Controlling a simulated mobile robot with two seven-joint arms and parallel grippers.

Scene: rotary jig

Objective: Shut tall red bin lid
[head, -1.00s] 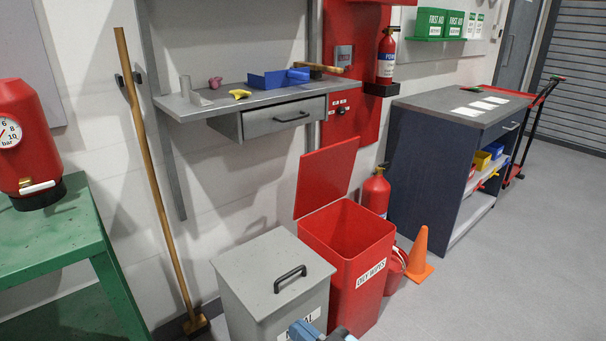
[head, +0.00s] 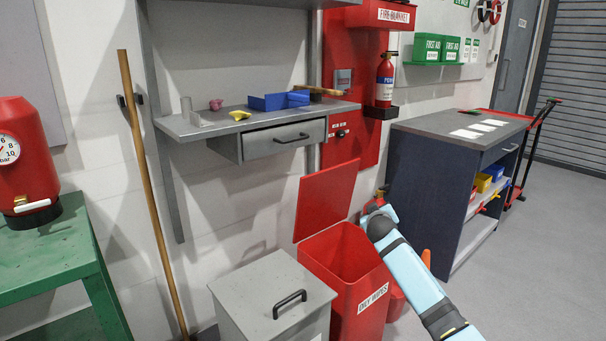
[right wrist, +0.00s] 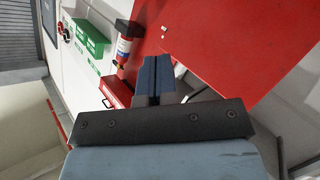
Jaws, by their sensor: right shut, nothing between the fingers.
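The tall red bin (head: 373,297), labelled "OILY WIPES", stands open beside the grey bin. Its red lid (head: 326,199) is tilted up at the back, toward the wall. My right arm reaches in from the lower right, with its wrist just right of the bin's opening. In the right wrist view my right gripper (right wrist: 152,68) is shut and empty. A large red panel (right wrist: 235,50), apparently the lid, is close on its right; I cannot tell whether they touch. My left gripper is not in view.
A grey lidded bin (head: 272,296) stands left of the red one. A shelf with a drawer (head: 285,138) hangs above. A floor extinguisher (head: 379,198) and an orange cone (head: 426,258) are partly hidden by my arm. A dark cabinet (head: 425,185) stands to the right.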

